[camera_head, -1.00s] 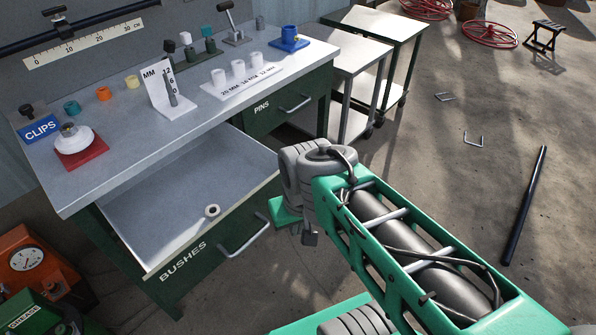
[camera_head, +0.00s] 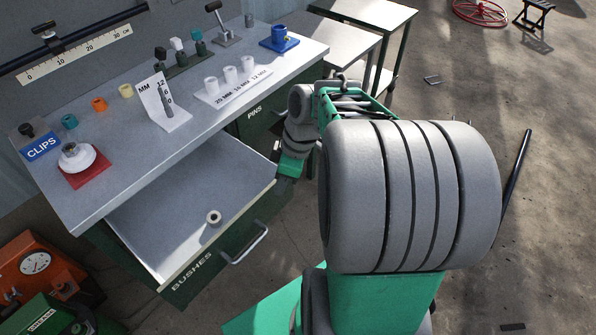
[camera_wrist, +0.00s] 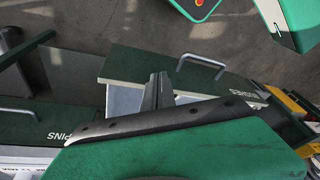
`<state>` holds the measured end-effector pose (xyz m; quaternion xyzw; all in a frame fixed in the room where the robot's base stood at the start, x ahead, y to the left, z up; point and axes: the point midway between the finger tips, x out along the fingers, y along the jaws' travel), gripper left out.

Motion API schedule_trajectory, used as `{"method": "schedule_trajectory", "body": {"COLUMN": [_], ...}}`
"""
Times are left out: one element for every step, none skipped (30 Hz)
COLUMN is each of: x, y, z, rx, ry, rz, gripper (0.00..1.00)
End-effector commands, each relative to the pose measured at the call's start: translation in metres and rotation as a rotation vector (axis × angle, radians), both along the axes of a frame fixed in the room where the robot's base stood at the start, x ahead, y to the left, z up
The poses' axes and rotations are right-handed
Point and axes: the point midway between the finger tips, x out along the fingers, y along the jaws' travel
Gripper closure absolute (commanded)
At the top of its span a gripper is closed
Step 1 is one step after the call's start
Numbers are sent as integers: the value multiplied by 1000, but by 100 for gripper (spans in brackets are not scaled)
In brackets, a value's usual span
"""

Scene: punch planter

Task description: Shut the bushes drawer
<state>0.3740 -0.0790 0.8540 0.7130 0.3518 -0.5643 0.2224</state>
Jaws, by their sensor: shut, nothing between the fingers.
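The bushes drawer (camera_head: 188,205) is pulled out from the bench, and its pale interior is open to view. Its green front carries the word BUSHES and a metal handle (camera_head: 247,245). One pale ring-shaped bush (camera_head: 214,218) lies inside. My gripper (camera_head: 279,178) is at the drawer's right end, partly hidden by my arm. In the wrist view, the shut, empty fingers (camera_wrist: 158,78) overlap the drawer's front edge, left of its handle (camera_wrist: 203,62). I cannot tell whether they touch the drawer front (camera_wrist: 150,65).
The PINS drawer (camera_head: 262,115) is shut, right of the open drawer. The bench top (camera_head: 120,180) bears bushes, pins and a red-based piece (camera_head: 84,174). An orange machine with a dial (camera_head: 36,263) stands at the lower left. Bare floor lies in front of the drawer.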

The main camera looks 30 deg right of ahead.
Motion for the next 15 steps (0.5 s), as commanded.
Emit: {"method": "schedule_trajectory", "body": {"x": [0,0,-2,-4,-8,-13,-18,-22,-27,-30,-33,-35,-36,-36,-36], "y": [-24,-38,-55,-68,-80,-95,-105,-114,-123,-128,-132,-135,-136,-136,-135], "z": [-4,-7,-10,-12,-14,-16,-18,-19,-20,-22,-22,-23,-24,-25,-27], "rx": [36,54,76,89,96,100,99,93,84,77,70,62,59,56,55], "ry": [-40,-79,-139,-191,-244,-316,-369,-415,-470,-503,-530,-555,-569,-576,-580], "rz": [101,182,288,367,440,530,591,645,703,739,768,796,811,820,827], "gripper": [100,100,100,100,100,100,100,100,100,100,100,100,100,100,100]}}
